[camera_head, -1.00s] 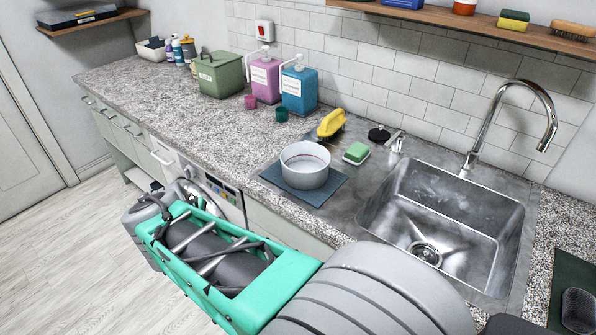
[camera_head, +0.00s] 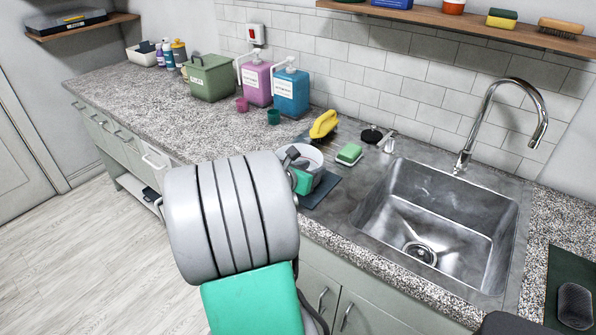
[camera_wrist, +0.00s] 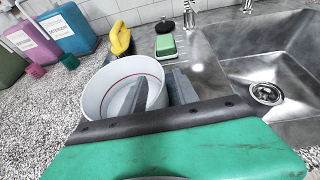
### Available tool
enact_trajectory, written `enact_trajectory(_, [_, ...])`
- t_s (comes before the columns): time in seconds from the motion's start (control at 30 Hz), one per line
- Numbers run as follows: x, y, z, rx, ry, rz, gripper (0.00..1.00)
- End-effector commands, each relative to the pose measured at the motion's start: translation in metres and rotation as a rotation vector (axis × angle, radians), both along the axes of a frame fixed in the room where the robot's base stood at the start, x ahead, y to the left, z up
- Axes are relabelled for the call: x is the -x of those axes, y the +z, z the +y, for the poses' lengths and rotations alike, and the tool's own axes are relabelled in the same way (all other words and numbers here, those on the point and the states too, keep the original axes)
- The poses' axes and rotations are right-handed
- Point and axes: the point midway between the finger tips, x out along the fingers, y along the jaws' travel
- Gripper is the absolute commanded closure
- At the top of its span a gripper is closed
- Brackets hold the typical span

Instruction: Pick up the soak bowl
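The soak bowl, a white round bowl with a thin red line inside (camera_wrist: 97,92), rests on a dark mat (camera_head: 325,190) on the counter left of the sink. In the head view the bowl (camera_head: 313,158) is partly hidden behind my arm and gripper. My gripper (camera_wrist: 160,93) is at the bowl's near right side. Its two grey fingers stand apart, one over the bowl's inside and the other outside the right wall, with the rim between them. I cannot tell whether either finger touches the wall.
A yellow brush (camera_head: 323,124) and a green sponge (camera_head: 349,154) lie just behind the bowl. The sink (camera_head: 430,215) with its tall faucet (camera_head: 540,120) is to the right. Pink (camera_head: 256,83) and blue (camera_head: 291,92) dispensers stand behind left. The counter's left stretch is mostly clear.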

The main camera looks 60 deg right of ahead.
Motion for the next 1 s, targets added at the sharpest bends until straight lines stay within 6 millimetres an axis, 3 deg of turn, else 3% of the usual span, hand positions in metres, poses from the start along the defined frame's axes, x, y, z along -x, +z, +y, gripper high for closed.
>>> enact_trajectory(0.2, [0.004, -0.016, -0.033, -0.003, -0.003, 0.001, 0.64])
enact_trajectory(0.47, [0.004, -0.017, -0.037, -0.002, 0.001, -0.001, 0.65])
enact_trajectory(0.9, [0.004, -0.017, -0.037, -0.002, 0.001, -0.001, 1.0])
enact_trajectory(1.0, [0.004, -0.017, -0.037, -0.003, 0.001, -0.002, 1.0])
